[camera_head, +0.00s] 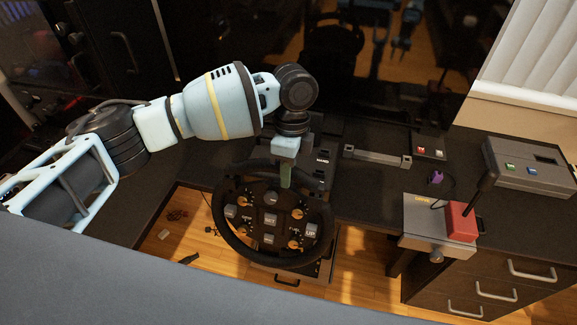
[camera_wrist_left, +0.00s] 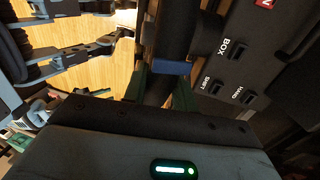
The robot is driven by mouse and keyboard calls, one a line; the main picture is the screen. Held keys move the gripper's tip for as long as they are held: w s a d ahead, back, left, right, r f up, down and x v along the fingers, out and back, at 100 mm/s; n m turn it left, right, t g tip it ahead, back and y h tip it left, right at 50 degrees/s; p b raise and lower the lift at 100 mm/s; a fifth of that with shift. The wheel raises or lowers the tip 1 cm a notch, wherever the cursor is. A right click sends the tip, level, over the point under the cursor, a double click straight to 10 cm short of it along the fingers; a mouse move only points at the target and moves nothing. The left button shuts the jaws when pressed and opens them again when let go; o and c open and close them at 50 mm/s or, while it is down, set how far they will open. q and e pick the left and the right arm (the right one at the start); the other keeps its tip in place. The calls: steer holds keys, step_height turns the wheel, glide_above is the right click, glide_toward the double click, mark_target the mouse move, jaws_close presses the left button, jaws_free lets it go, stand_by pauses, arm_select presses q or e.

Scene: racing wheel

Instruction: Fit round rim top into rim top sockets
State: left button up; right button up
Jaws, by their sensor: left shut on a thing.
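The steering wheel (camera_head: 270,223) has a black round rim and a face full of buttons and knobs, in front of the desk. The rim top (camera_head: 257,164) is a dark arc along the wheel's upper edge. My left gripper (camera_head: 285,180) reaches down onto this arc, shut on it just right of its middle. In the left wrist view the green fingers of my left gripper (camera_wrist_left: 163,92) stand on either side of a dark bar. I cannot make out the rim top sockets or whether the arc's ends sit in them. My right gripper is not in view.
The black desk (camera_head: 365,203) runs behind and right of the wheel. A grey box with a red block (camera_head: 461,222) and lever stands at right, with a grey control box (camera_head: 531,165) behind it. A grey bar (camera_head: 376,156) lies on the desk. Drawers (camera_head: 490,280) are below.

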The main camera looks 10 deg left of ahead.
arm_select(q)
steer(key=shift+s+f, duration=0.15)
steer(key=shift+f, duration=0.15)
steer(key=o, duration=1.1)
steer(key=shift+o, duration=0.2)
steer(key=shift+r, duration=0.2)
steer(key=r, duration=0.3)
steer(key=w+r, duration=0.1)
steer(key=r, duration=0.2)
steer(key=shift+w, duration=0.1)
steer(key=shift+w+r, duration=0.1)
steer(key=shift+r, duration=0.5)
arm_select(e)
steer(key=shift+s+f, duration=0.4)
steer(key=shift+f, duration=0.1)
arm_select(q)
steer(key=shift+f, duration=0.1)
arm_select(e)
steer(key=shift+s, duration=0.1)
